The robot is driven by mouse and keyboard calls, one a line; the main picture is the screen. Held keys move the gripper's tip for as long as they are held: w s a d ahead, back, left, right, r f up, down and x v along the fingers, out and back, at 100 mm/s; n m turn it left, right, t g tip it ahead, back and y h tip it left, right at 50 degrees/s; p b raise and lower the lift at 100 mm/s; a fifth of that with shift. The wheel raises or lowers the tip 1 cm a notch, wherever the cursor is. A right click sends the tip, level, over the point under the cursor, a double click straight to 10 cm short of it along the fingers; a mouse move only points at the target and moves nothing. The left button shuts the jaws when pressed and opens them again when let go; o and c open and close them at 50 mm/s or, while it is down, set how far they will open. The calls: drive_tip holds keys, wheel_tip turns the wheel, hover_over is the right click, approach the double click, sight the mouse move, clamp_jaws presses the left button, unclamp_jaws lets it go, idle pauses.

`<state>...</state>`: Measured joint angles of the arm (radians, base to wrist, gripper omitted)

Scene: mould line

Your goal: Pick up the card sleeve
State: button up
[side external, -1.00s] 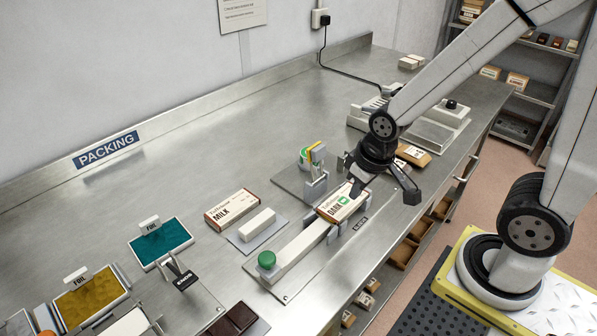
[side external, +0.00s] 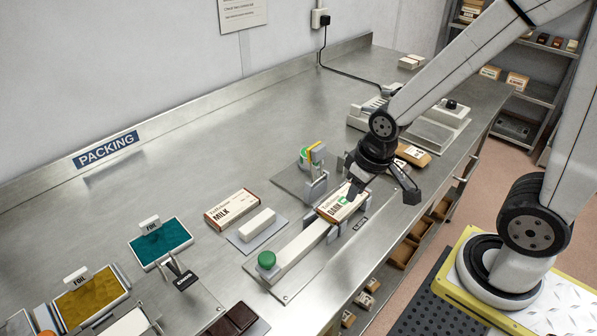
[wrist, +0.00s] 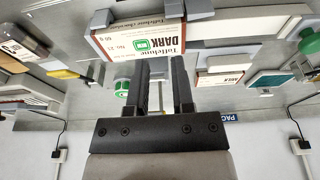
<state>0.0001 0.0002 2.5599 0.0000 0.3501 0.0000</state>
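A card sleeve marked DARK (side external: 338,208), white with brown edges and a green mark, sits tilted between grey holders at the end of a long white press. It also shows at the top of the wrist view (wrist: 145,42). My gripper (side external: 353,193) is over the sleeve's far right end and hides part of it. In the wrist view my gripper (wrist: 162,60) has its two fingers apart with an empty gap, tips close to the sleeve's edge. I cannot tell whether they touch it. A similar sleeve marked MILK (side external: 232,209) lies flat to the left.
A white block on a grey plate (side external: 256,226) lies beside the press, which has a green knob (side external: 267,260). A grey stand with coloured pieces (side external: 314,180) is just behind the sleeve. Foil trays (side external: 160,242) lie at left.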

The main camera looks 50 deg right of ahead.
sight(344, 199)
drive_tip(key=o, duration=0.8)
drive_tip(key=shift+o, duration=0.2)
drive_tip(key=n, duration=0.3)
drive_tip(key=w+d+n, duration=0.1)
drive_tip(key=n, duration=0.1)
drive_tip(key=w+n+g, duration=0.1)
drive_tip(key=n, duration=0.2)
drive_tip(key=shift+w+d+r+n, duration=0.1)
drive_tip(key=shift+w+d+n, duration=0.15)
drive_tip(key=shift+n, duration=0.05)
drive_tip(key=n, duration=0.2)
drive_tip(key=w+d+n+g, duration=0.1)
drive_tip(key=n, duration=0.1)
drive_tip(key=shift+w+n, duration=0.15)
drive_tip(key=shift+n, duration=0.25)
drive_tip(key=n, duration=0.3)
drive_tip(key=w+n, duration=0.1)
drive_tip(key=shift+d+n+g, duration=0.3)
drive_tip(key=shift+d, duration=0.1)
drive_tip(key=shift+f, duration=1.3)
